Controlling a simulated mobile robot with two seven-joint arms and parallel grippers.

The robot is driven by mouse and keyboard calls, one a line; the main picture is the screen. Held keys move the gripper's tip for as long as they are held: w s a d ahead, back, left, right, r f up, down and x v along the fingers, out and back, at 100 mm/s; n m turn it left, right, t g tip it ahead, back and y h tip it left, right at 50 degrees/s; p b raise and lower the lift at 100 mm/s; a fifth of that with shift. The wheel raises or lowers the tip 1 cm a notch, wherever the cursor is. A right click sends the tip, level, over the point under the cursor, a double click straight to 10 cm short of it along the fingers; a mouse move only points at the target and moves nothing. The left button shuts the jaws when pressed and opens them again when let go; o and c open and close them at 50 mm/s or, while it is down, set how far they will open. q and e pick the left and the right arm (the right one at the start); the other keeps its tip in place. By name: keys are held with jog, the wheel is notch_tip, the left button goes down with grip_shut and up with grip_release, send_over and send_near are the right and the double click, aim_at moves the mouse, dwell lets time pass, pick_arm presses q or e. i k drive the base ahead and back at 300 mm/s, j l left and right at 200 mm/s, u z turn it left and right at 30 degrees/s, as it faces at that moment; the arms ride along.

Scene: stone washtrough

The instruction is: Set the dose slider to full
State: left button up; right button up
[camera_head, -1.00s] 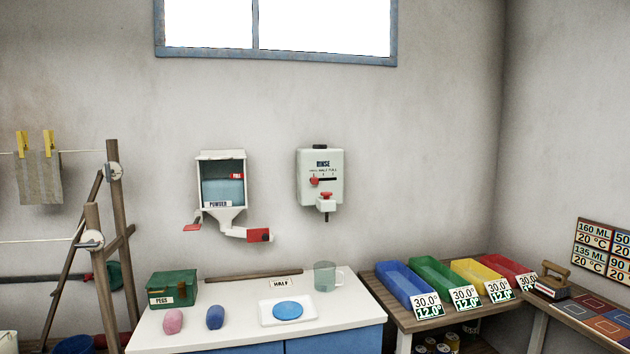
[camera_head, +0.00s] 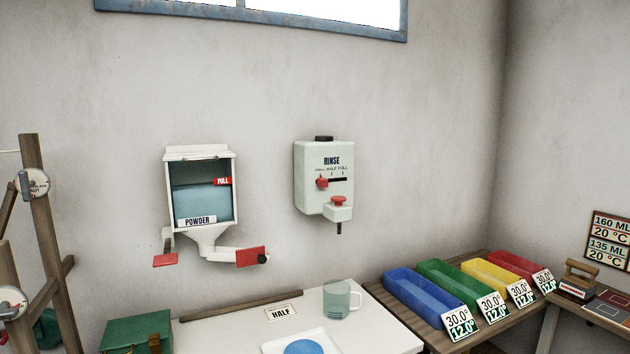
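The rinse dispenser (camera_head: 323,178) is a pale box on the wall at the middle of the view, lettered RINSE. Its red dose slider knob (camera_head: 322,183) sits at the left end of a dark horizontal slot (camera_head: 338,180), under a scale whose labels include HALF and FULL, with FULL at the right. A red push button (camera_head: 339,200) sits on the spout block below. Neither of my grippers shows in the view.
A powder dispenser (camera_head: 200,190) with red levers hangs left of it. Coloured trays (camera_head: 424,293) stand to the right. The wall around the rinse dispenser is clear.

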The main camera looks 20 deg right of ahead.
aim_at(322, 182)
jog(key=i+j+z, duration=0.2)
jog(key=i+j, duration=0.4)
jog(key=i, duration=0.15)
